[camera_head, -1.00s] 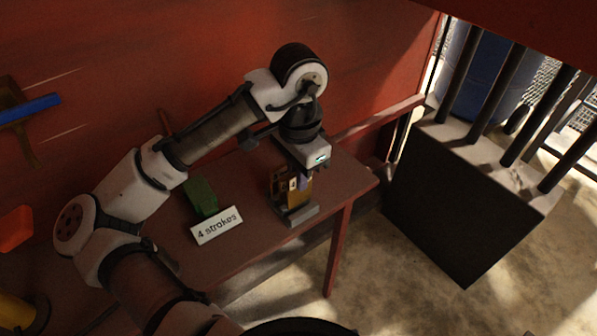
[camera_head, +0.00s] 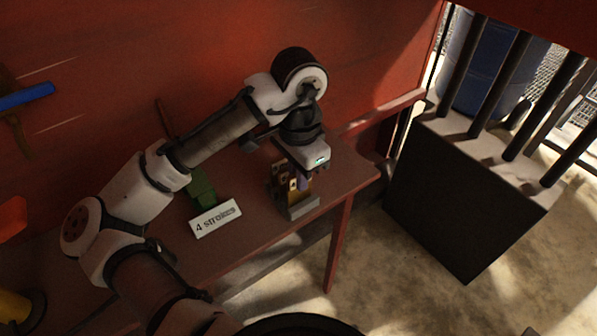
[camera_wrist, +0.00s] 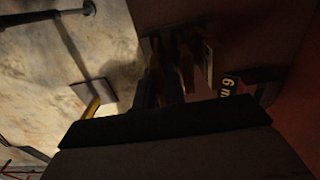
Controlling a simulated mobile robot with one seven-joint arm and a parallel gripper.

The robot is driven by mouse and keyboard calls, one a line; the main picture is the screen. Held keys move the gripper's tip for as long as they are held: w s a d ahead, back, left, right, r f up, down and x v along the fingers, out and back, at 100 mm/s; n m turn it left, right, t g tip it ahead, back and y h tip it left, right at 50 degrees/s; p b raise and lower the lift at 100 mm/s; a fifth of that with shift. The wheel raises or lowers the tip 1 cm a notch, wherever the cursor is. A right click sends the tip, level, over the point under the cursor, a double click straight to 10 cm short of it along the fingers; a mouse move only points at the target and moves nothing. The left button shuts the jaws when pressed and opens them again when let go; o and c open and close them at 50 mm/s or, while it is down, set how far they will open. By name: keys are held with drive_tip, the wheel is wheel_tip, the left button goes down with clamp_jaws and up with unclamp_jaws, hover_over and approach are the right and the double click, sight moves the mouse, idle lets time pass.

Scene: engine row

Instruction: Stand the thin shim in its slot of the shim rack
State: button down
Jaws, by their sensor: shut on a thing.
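The shim rack (camera_head: 304,210) is a small grey block near the right end of the red-brown table. Brass-coloured shims (camera_head: 278,181) with holes stand at it, partly hidden by my gripper. My gripper (camera_head: 302,184) points down directly over the rack, shut on a narrow purplish piece (camera_head: 304,183), which looks like the thin shim. I cannot tell whether its lower edge is inside a slot. In the wrist view, a dark gripper part fills the bottom, and several upright shims (camera_wrist: 187,68) show dimly beyond it. The held piece is not clear there.
A white "4 strokes" sign (camera_head: 216,218) and a green object (camera_head: 201,188) stand left of the rack. The red wall is close behind. A dark block with upright bars (camera_head: 460,205) stands right of the table. A small number label (camera_wrist: 228,86) shows in the wrist view.

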drive_tip(key=shift+f, duration=0.55)
drive_tip(key=c, duration=1.4)
unclamp_jaws()
drive_tip(key=shift+r, duration=0.1)
wheel_tip(320, 180, up, 14)
drive_tip(key=shift+f, duration=0.15)
drive_tip(key=shift+f, duration=0.1)
